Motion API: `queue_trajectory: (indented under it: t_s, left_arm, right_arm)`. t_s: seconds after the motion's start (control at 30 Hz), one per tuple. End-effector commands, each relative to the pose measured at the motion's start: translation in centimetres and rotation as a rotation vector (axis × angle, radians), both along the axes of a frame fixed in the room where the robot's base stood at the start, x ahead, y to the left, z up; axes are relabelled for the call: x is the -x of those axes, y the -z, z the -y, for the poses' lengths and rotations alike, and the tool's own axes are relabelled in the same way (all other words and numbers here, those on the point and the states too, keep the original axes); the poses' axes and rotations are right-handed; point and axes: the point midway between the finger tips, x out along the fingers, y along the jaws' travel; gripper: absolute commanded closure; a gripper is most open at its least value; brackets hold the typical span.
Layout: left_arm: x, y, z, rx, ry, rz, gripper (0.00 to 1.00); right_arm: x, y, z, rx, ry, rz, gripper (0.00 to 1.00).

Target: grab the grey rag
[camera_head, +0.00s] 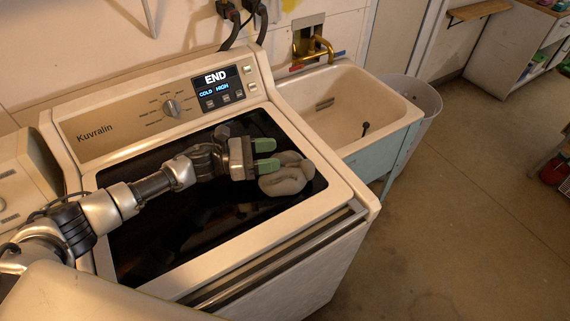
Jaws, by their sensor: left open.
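The grey rag (284,181) lies crumpled on the dark glass lid of the washing machine, toward the lid's right side. My left gripper (266,155) reaches in from the left with its two green-padded fingers apart. The fingertips are at the rag's left edge and partly overlap it in the picture. I cannot tell whether they touch it. Nothing is seen between the fingers except part of the rag near their tips. My right gripper is not in view.
The washing machine (97,144) has a raised control panel behind the lid. A utility sink (350,95) with a brass faucet (318,47) adjoins it on the right. A grey bin (424,98) stands beyond the sink.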

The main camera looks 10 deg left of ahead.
Motion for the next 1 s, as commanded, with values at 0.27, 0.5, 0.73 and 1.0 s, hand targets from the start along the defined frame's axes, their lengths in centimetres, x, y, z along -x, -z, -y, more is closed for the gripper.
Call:
queue_trajectory:
  t_s: [0.27,0.5,0.73,1.0]
  left_arm:
    - [-0.8,-0.1,1.9,0.0,0.0,0.0,0.44]
    - [-0.8,0.0,1.8,0.0,0.0,0.0,0.57]
    - [-0.8,0.0,1.8,0.0,0.0,0.0,0.93]
    - [-0.8,-0.1,1.8,0.001,0.0,0.0,0.99]
  right_arm:
    - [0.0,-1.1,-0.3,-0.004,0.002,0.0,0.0]
    - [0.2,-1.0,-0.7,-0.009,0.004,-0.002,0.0]
    - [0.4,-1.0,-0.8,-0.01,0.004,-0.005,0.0]
    - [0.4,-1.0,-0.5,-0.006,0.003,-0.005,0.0]
